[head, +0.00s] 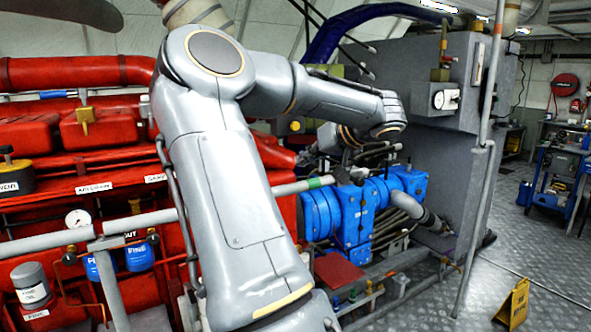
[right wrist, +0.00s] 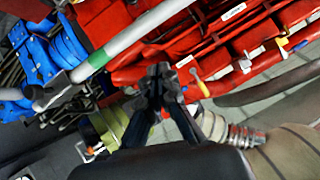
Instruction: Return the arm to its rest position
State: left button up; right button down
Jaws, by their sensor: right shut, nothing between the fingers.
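My right arm (head: 225,170) rises through the middle of the head view and bends at a raised elbow. Its forearm reaches right, in front of the red engine and the grey cabinet. My right gripper (head: 376,153) is small and dark below the wrist, above the blue pump unit. In the right wrist view the dark fingers (right wrist: 163,76) are closed together, with nothing seen between them. Red engine parts lie behind them, and no contact shows. My left gripper is in neither view.
The red engine (head: 40,130) fills the left, with a grey handrail (head: 150,220) before it. The blue pump (head: 345,215) stands at centre. The grey cabinet (head: 440,180) and a vertical pole (head: 480,200) are at right. A yellow floor sign (head: 514,303) stands on open metal floor.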

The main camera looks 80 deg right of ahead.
jog(key=shift+v, duration=1.15)
jog(key=shift+a, duration=0.1)
